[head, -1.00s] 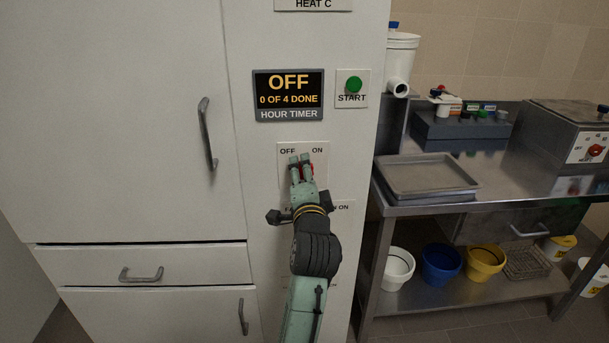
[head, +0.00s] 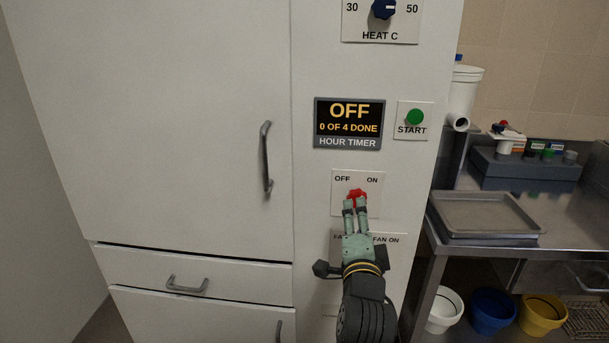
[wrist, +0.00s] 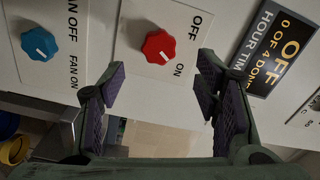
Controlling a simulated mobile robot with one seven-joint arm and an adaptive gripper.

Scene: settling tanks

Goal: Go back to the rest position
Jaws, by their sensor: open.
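My gripper (head: 355,208) is in front of the cabinet's control panel, just below the red OFF/ON knob (head: 357,194) in the head view. In the wrist view its two fingers (wrist: 160,95) are apart and nothing is between them. The red knob (wrist: 158,47) stands beyond the fingertips, clear of them, with its white mark towards ON. A blue fan knob (wrist: 39,44) is to its left in the wrist view; in the head view my gripper hides it. The timer display (head: 349,123) reads OFF, 0 OF 4 DONE.
The white cabinet door (head: 170,120) has a grey handle (head: 266,158). A green START button (head: 415,117) and a dark blue heat knob (head: 384,8) are on the panel. A steel bench (head: 570,220) with a tray (head: 485,232) stands at right, with buckets (head: 492,310) below.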

